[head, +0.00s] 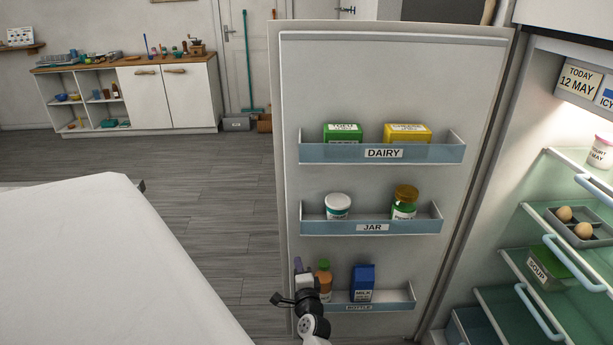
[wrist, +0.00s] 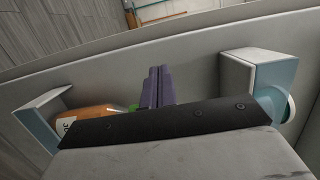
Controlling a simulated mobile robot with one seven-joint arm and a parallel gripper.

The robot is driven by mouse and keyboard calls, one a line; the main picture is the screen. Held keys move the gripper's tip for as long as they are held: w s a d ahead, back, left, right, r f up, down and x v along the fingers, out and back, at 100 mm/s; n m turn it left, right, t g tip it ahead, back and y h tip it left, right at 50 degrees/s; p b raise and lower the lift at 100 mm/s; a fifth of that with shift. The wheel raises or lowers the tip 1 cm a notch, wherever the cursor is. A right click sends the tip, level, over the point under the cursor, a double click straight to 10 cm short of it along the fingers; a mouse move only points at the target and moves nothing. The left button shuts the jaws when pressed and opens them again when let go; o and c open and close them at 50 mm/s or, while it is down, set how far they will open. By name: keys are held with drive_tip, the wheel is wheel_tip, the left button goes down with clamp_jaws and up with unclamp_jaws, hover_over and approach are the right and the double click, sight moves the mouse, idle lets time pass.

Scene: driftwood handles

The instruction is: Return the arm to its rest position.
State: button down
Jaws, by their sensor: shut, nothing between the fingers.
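My gripper (head: 298,265) is at the lower middle of the head view, in front of the left end of the door's bottom shelf. Its purple fingers (wrist: 158,87) are together at the centre of the wrist view, with nothing between them. An orange bottle with a green cap (head: 324,283) stands on that shelf just right of the gripper in the head view. It shows in the wrist view (wrist: 98,112), left of the fingers and partly covered by the gripper body. Whether the gripper touches the door or shelf is not clear.
The open fridge door (head: 395,90) stands close behind the gripper. Its bottle shelf (head: 390,303) also holds a blue milk carton (head: 362,283). The jar shelf (head: 420,224) is above. A white surface (head: 100,265) fills the lower left, with open floor (head: 200,190) beyond.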

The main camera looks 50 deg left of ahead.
drive_tip(key=s+p, duration=0.2)
drive_tip(key=s, duration=0.4)
drive_tip(key=shift+d+p, duration=0.15)
drive_tip(key=shift+p, duration=0.15)
drive_tip(key=shift+s, duration=0.1)
